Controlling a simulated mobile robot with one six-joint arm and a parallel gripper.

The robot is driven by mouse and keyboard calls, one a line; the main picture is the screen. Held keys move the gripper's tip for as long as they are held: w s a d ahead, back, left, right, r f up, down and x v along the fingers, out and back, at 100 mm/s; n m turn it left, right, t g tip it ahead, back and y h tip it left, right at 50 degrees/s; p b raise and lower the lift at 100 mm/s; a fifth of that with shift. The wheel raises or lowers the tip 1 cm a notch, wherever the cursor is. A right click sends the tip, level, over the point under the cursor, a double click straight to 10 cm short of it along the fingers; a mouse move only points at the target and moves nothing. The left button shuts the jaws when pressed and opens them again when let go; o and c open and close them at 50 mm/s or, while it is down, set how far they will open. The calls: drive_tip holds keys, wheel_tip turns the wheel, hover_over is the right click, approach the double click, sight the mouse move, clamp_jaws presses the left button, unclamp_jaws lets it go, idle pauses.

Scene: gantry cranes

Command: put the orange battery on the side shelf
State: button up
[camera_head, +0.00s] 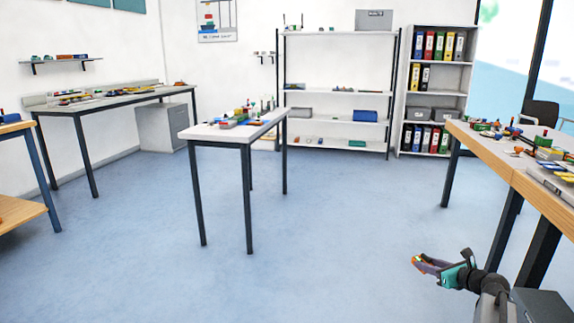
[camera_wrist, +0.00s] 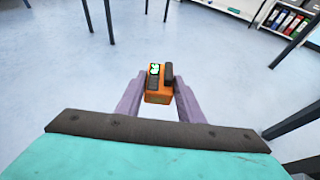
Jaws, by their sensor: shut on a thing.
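My gripper (camera_head: 417,261) is low over the blue floor at the right of the head view, near the wooden table. In the wrist view its two purple fingers (camera_wrist: 158,97) are shut on the orange battery (camera_wrist: 158,97). The battery is a small orange block with dark parts and a green mark on top. In the head view it is only a small orange spot at the fingertips. A small wall shelf (camera_head: 60,60) with small items on it hangs at the upper left. A tall white shelf rack (camera_head: 335,91) stands at the back.
A narrow white table (camera_head: 215,132) with small parts stands mid-room. A long workbench (camera_head: 115,99) is along the left wall. A wooden table (camera_head: 520,180) with many parts is close at right. A binder bookcase (camera_head: 440,92) stands at the back right. The floor (camera_head: 320,230) between is clear.

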drive_tip(key=w+a+r+n+g+y+b, duration=0.1)
drive_tip(key=a+r+n+y, duration=0.2)
drive_tip(key=a, duration=1)
drive_tip(key=a+r+n+g+y, duration=0.15)
drive_tip(key=a+r, duration=0.35)
drive_tip(key=a, duration=0.7)
drive_tip(key=s+a+r+n+g+y, duration=0.2)
drive_tip(key=s+a+n+g+y, duration=0.15)
drive_tip(key=s+a, duration=0.8)
wheel_tip(320, 180, up, 21)
drive_tip(key=w+a+t+p, duration=0.1)
drive_tip(key=w+p, duration=0.1)
drive_tip(key=p, duration=2.7)
drive_tip(key=shift+a, duration=0.15)
